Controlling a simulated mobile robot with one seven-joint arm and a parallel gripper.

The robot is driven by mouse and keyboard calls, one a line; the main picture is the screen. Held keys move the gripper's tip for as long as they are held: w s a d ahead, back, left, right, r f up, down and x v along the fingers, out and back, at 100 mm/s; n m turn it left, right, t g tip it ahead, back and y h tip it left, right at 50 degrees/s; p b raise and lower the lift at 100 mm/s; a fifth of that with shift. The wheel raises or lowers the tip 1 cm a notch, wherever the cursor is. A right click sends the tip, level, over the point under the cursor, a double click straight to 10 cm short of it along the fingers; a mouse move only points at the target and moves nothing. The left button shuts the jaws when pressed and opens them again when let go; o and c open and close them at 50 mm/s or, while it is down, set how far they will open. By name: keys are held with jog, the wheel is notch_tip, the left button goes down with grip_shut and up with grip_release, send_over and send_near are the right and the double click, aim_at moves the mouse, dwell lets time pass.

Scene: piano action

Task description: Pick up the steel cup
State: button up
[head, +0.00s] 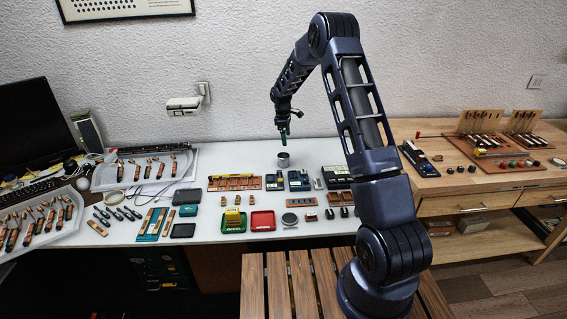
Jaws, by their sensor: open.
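The steel cup (283,160) is a small grey metal cylinder standing upright on the white table, near its back edge in the middle of the head view. My gripper (284,138) points down from the end of my arm, just above the cup's rim. Its fingertips look small and greenish. It is open, with nothing seen between the fingers. In this view the fingertips appear over the cup's mouth, but I cannot tell whether they touch it.
Dark blocks (297,180) and a wooden rack (235,183) stand close in front of the cup. Green (233,222) and red (262,220) trays lie nearer the front edge. A monitor (38,125) stands left. The wall is close behind; table left of the cup is partly clear.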

aim_at(283, 160)
jog(key=shift+n, duration=0.4)
jog(key=f, duration=0.6)
jog(key=w+f, duration=0.1)
jog(key=f, duration=0.2)
jog(key=shift+a, duration=0.3)
jog(key=shift+a+f, duration=0.15)
jog(key=shift+f, duration=2.6)
jog(key=c, duration=1.1)
jog(key=shift+r, duration=0.1)
